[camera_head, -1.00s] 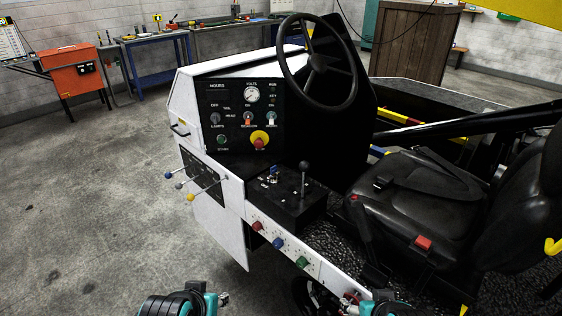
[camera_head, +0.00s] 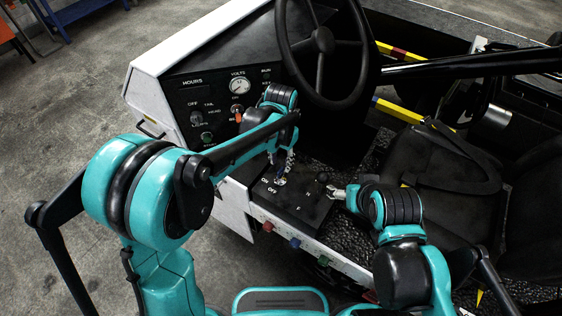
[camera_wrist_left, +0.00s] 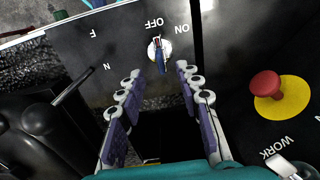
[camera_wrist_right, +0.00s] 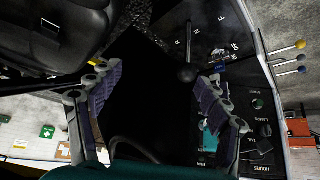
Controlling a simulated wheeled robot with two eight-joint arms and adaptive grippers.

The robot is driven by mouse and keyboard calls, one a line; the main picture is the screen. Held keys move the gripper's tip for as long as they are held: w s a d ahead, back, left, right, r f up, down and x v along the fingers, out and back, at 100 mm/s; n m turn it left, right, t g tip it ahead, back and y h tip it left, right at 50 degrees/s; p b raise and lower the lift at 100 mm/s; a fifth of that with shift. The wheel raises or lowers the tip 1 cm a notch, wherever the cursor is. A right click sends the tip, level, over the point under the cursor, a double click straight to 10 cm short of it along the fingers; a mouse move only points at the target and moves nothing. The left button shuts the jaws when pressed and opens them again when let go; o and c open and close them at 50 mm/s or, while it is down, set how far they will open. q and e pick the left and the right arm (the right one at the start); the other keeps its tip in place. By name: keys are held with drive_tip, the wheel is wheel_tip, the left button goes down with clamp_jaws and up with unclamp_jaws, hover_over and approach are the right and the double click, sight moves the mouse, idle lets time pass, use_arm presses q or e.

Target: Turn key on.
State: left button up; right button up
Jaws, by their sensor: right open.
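The blue key (camera_wrist_left: 160,60) sits in a round silver switch on the black console panel, with OFF and ON labels beside it. It looks lined up nearer OFF. My left gripper (camera_wrist_left: 158,74) is open, its purple-padded fingers on either side of the key and apart from it. In the head view, my left gripper (camera_head: 284,163) hangs over the key switch (camera_head: 280,181), partly hidden by my arm. My right gripper (camera_wrist_right: 160,74) is open, near the black-knobbed lever (camera_wrist_right: 187,73); in the head view the right gripper (camera_head: 338,191) is beside that lever knob (camera_head: 323,178).
A red stop button on a yellow disc (camera_wrist_left: 267,90) is on the dash beside my left gripper. The steering wheel (camera_head: 322,40) stands above the console and the black seat (camera_head: 440,175) is at the right.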

sight(280, 174)
use_arm(q)
wheel_tip(280, 174, down, 8)
drive_tip(key=shift+a+r+b, duration=0.1)
drive_tip(key=shift+r+b, duration=0.05)
drive_tip(key=shift+b, duration=0.85)
clamp_jaws()
